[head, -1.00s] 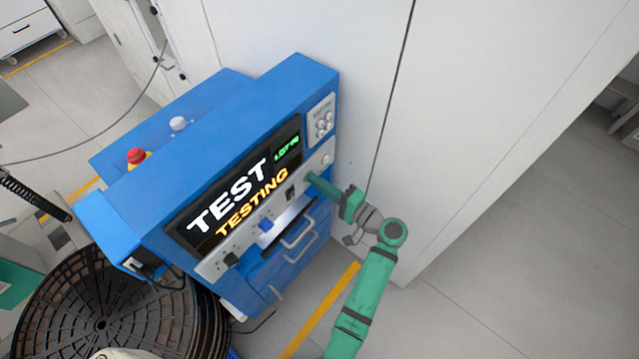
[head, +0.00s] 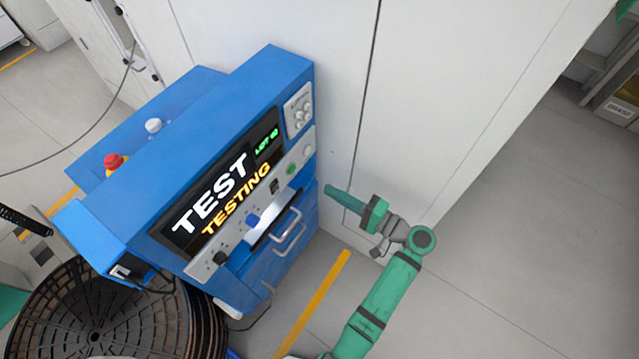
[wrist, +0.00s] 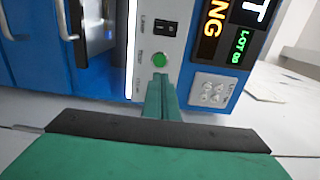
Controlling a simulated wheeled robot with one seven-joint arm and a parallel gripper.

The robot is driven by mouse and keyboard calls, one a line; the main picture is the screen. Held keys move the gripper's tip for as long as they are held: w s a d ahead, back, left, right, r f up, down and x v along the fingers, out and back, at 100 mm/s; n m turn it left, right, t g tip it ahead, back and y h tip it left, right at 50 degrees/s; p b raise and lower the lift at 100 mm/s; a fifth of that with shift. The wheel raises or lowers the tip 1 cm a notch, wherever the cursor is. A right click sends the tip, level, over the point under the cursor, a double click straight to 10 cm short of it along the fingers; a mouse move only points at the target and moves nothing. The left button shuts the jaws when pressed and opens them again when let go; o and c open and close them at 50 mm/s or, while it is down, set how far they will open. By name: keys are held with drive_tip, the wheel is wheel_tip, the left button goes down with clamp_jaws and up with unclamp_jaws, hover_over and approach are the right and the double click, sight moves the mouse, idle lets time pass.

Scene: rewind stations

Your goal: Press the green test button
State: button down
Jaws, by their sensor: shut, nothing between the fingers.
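The green test button (head: 291,169) is a small round button on the grey control strip of the blue station, below its display. In the wrist view the button (wrist: 160,60) shows fully, just beyond my fingertips. My gripper (head: 328,189) is green, shut and empty. It stands to the right of the panel, its tips pointing at the station and apart from the button. In the wrist view the shut fingers (wrist: 161,80) line up with the button. The display (head: 225,192) reads TEST and TESTING.
A black switch (head: 274,187) and a blue knob (head: 253,221) share the strip. A red emergency knob (head: 113,161) sits on the station's top. White cabinets (head: 345,70) stand behind. A black reel (head: 95,325) is at lower left. Floor at right is clear.

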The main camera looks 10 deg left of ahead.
drive_tip(key=shift+v, duration=1.1)
drive_tip(key=shift+w, duration=0.15)
